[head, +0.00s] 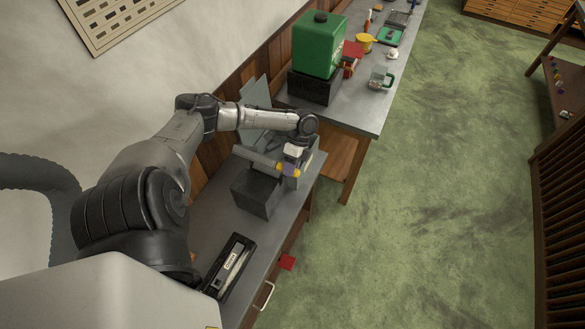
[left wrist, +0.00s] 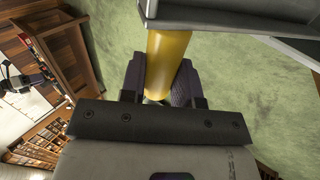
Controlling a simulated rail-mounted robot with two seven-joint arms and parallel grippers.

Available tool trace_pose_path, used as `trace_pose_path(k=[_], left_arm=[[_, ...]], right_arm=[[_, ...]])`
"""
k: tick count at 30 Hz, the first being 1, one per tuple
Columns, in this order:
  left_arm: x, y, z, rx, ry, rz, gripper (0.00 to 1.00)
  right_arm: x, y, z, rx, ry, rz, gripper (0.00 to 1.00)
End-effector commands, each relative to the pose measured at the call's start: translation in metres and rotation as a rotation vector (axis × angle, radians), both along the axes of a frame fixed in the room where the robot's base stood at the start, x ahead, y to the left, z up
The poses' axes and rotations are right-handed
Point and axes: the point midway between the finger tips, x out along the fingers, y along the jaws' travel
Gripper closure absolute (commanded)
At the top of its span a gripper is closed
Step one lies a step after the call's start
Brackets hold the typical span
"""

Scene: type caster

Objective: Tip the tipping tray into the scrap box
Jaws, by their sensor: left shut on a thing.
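The tipping tray is a grey metal piece with a yellow handle. Its grey body (head: 255,157) lies as a long bar over the bench in the head view, and its edge fills the top of the left wrist view (left wrist: 225,18). My left gripper (head: 289,169) is shut on the yellow handle (left wrist: 167,62), with a finger on each side of it. A dark grey open box (head: 256,193), apparently the scrap box, stands on the bench just below and left of the gripper. Its inside and the tray's contents cannot be made out. My right gripper is out of view.
A black case (head: 230,266) lies nearer on the bench (head: 213,213). A grey panel (head: 256,95) stands upright behind the tray. A green tank (head: 320,45) on a dark block and a glass mug (head: 380,78) stand on the farther bench. The green floor at right is open.

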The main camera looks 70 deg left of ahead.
Motion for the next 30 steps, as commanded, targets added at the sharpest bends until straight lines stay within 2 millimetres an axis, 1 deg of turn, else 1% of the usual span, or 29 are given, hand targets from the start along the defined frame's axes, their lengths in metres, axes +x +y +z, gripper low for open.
trace_pose_path(k=[1, 19, 20, 25, 26, 30], left_arm=[[-0.0007, 0.0048, -0.0082, 0.019, -0.008, 0.007, 1.00], [-0.0004, 0.0078, -0.0074, 0.020, -0.009, 0.012, 1.00], [-0.0004, 0.0078, -0.0073, 0.020, -0.010, 0.012, 0.64], [0.0000, 0.0075, -0.0057, 0.019, -0.009, 0.011, 0.47], [0.0001, 0.0074, -0.0053, 0.019, -0.009, 0.011, 0.46], [0.0003, 0.0069, -0.0040, 0.017, -0.010, 0.011, 0.46]], right_arm=[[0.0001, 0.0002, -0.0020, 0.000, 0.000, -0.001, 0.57], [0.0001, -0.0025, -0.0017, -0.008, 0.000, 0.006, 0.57], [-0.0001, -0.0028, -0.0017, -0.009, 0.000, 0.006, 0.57], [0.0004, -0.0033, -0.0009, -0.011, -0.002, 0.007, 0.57], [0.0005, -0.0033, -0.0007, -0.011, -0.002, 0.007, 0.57], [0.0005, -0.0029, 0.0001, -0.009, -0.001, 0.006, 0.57]])
